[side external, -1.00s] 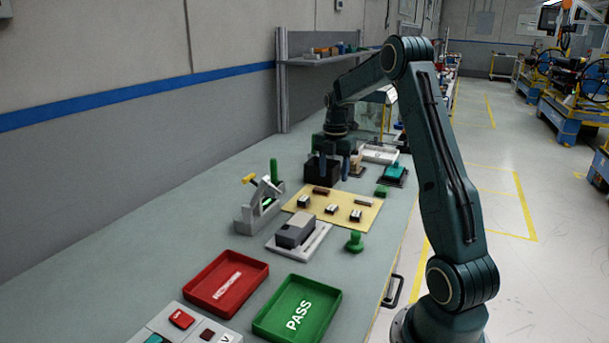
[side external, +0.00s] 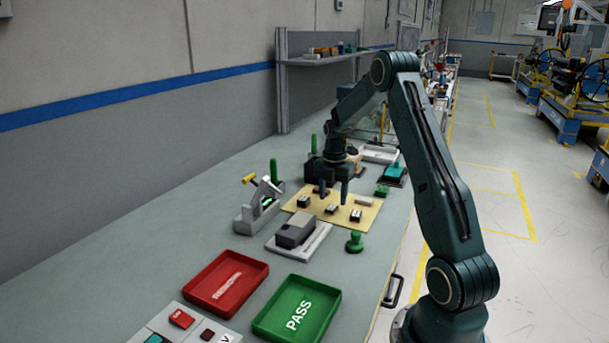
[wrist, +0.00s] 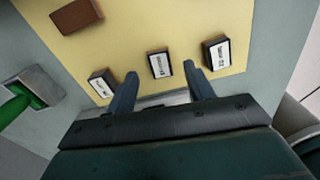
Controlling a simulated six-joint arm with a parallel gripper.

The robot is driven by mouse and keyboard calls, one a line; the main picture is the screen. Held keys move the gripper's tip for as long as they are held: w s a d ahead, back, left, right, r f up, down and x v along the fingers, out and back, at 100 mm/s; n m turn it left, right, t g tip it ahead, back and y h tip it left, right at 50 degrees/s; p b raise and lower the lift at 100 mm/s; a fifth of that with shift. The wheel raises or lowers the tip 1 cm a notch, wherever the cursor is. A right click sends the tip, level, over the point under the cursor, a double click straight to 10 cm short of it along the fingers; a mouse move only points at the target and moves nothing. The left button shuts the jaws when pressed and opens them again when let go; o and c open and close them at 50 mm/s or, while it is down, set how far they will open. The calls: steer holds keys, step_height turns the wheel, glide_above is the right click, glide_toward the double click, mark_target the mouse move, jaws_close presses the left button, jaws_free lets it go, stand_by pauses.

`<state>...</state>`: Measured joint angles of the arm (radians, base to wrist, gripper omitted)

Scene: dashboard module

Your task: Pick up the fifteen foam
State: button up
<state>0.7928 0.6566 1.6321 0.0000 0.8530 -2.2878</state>
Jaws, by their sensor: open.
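Small dark blocks with white labels lie on a yellow mat (side external: 302,222); the labels are too small to read, so I cannot tell which is the fifteen foam. In the wrist view there is a left block (wrist: 102,84), a middle block (wrist: 160,64) and a right block (wrist: 216,52). My gripper (side external: 333,193) is open and empty above the far part of the mat. In the wrist view my gripper's fingertips (wrist: 163,87) point toward the row, with the middle block lying between and just beyond them. The height gap is unclear.
A grey fixture (side external: 295,231), a clamp (side external: 258,205) and a green knob (side external: 354,242) stand near the mat. A red tray (side external: 225,283) and a green PASS tray (side external: 298,310) lie in front.

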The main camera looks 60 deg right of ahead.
mark_target(332, 209)
steer(key=shift+f, duration=1.45)
steer(key=shift+c, duration=0.4)
steer(key=c, duration=1)
